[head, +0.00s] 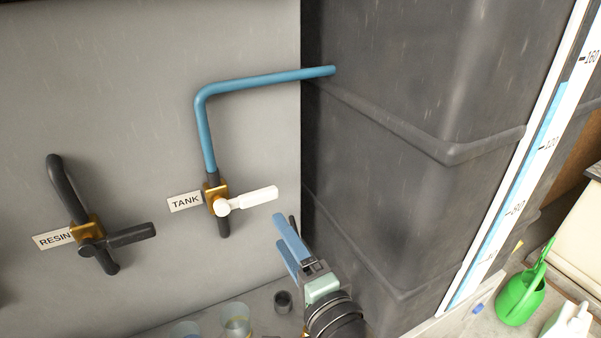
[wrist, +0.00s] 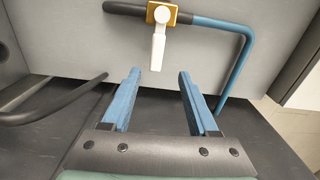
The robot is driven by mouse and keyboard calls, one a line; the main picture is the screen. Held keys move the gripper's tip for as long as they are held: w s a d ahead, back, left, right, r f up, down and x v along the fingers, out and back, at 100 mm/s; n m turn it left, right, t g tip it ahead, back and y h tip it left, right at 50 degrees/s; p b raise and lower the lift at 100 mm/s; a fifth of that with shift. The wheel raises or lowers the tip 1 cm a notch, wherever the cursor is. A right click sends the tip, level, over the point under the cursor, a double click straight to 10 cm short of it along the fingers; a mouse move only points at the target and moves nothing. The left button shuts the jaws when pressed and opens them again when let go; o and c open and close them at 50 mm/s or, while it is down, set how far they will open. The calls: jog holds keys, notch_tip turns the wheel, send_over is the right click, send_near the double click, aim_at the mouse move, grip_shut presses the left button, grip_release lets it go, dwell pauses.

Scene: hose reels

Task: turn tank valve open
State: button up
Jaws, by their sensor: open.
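The tank valve has a brass body (head: 214,197) and a white lever (head: 250,200), next to the "TANK" label (head: 185,202) on the grey wall. The lever points right, across the upright pipe. My gripper (head: 277,232) has blue fingers and is open and empty, just below and right of the lever's free end. In the wrist view the white lever (wrist: 158,50) points down toward the gap between the open fingers (wrist: 159,76), with its tip near fingertip level in the picture. I see no contact with the lever.
A blue pipe (head: 205,130) rises from the valve and bends right to the dark tank (head: 400,110), which stands close right of my gripper. The resin valve (head: 88,235) with a black lever is at lower left. Cups (head: 235,322) stand below; a green watering can (head: 520,298) is at right.

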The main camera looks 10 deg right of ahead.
aim_at(260, 201)
jog(key=x, duration=0.4)
jog(key=p+x, duration=0.1)
jog(key=x, duration=0.7)
jog(key=shift+w+f, duration=0.25)
jog(key=shift+f, duration=0.05)
jog(key=shift+c, duration=0.2)
grip_shut()
dwell(0.9)
